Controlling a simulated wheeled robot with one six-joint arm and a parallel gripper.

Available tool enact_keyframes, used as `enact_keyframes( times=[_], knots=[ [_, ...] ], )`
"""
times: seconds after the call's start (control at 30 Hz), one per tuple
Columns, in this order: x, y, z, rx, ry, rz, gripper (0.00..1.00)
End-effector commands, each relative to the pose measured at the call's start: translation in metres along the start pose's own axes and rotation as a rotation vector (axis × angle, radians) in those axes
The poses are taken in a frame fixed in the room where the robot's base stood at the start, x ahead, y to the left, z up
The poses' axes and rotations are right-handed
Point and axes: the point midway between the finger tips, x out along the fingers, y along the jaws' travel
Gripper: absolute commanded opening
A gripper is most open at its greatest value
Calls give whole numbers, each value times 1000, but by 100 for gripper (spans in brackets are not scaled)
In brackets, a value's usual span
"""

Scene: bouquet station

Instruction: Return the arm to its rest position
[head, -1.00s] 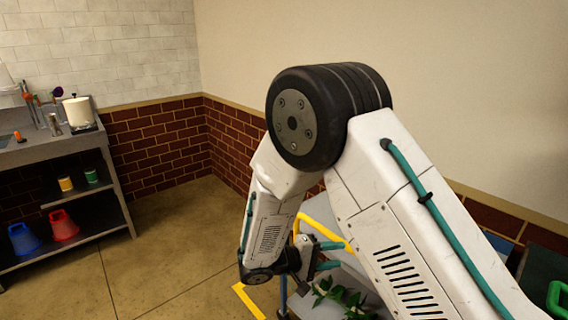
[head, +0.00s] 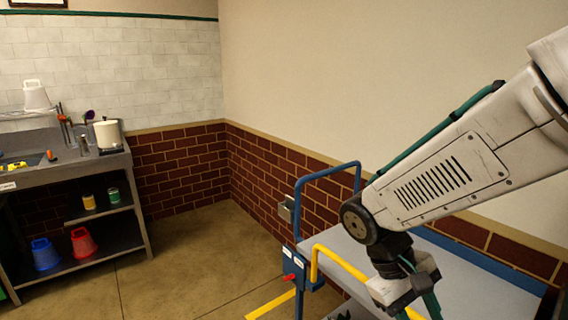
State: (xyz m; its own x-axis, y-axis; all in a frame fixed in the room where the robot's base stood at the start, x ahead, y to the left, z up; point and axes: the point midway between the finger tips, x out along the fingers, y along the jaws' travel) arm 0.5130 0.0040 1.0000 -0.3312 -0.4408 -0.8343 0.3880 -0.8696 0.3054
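My arm comes in from the right edge of the head view and bends down at a black joint over a grey-topped cart. My gripper (head: 418,308) hangs at the bottom edge, with a white body and teal fingers that run partly out of the picture. Its fingertips are cut off, so I cannot see whether it is open or holds anything. The cart (head: 455,275) has a blue frame and a grey top, partly behind my arm.
A grey workbench (head: 95,168) with shelves stands at the left. It carries a white pot (head: 107,134); a blue bucket (head: 45,254) and a red bucket (head: 83,243) sit below. A yellow rail (head: 340,262) is beside the gripper. The floor between bench and cart is clear.

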Motion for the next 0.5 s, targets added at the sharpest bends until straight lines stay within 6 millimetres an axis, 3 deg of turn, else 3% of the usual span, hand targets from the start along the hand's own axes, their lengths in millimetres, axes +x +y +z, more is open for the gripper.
enact_keyframes(
  times=[0.1, 0.5],
  knots=[
    [-8, 3, 26, 29, 79, -103, 41],
    [-26, 6, 95, 185, 366, -348, 41]
  ],
)
